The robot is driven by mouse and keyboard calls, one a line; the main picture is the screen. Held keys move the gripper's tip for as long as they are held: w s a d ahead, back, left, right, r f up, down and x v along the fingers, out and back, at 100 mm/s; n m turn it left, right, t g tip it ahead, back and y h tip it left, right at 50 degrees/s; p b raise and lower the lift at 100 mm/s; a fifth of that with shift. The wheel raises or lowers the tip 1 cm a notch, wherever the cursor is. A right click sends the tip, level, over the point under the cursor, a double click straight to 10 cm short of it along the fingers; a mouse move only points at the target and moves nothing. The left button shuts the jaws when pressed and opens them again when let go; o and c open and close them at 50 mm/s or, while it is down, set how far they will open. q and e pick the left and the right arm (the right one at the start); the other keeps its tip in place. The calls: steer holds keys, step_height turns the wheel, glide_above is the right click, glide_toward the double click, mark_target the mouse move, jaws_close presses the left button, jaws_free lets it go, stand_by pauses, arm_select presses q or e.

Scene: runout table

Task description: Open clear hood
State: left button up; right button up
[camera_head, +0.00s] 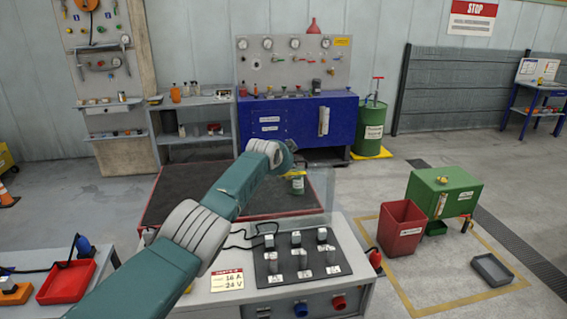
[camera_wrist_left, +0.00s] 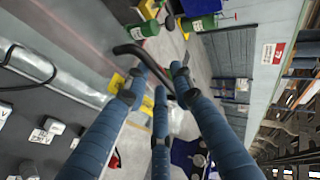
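The clear hood (camera_head: 318,200) shows in the head view as a faint see-through panel behind the switch panel; its full outline is hard to make out. My left arm reaches across the table, and my left gripper (camera_wrist_left: 157,92) is at its far end, mostly hidden behind the wrist in the head view. My right gripper is not in view.
The switch panel (camera_head: 296,262) with several grey switches stands on the near console. A dark table top with a red edge (camera_head: 160,205) lies behind it. A red bin (camera_head: 402,228) and green box (camera_head: 442,195) stand right. A red tray (camera_head: 66,283) is left.

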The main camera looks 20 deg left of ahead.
arm_select(q)
steer(key=shift+s+d+r, duration=0.1)
steer(key=shift+r, duration=0.85)
steer(key=shift+v, duration=0.85)
steer(key=f+v, duration=0.1)
steer(key=v, duration=0.8)
steer(key=shift+s, duration=0.5)
steer(key=shift+w+f, duration=0.15)
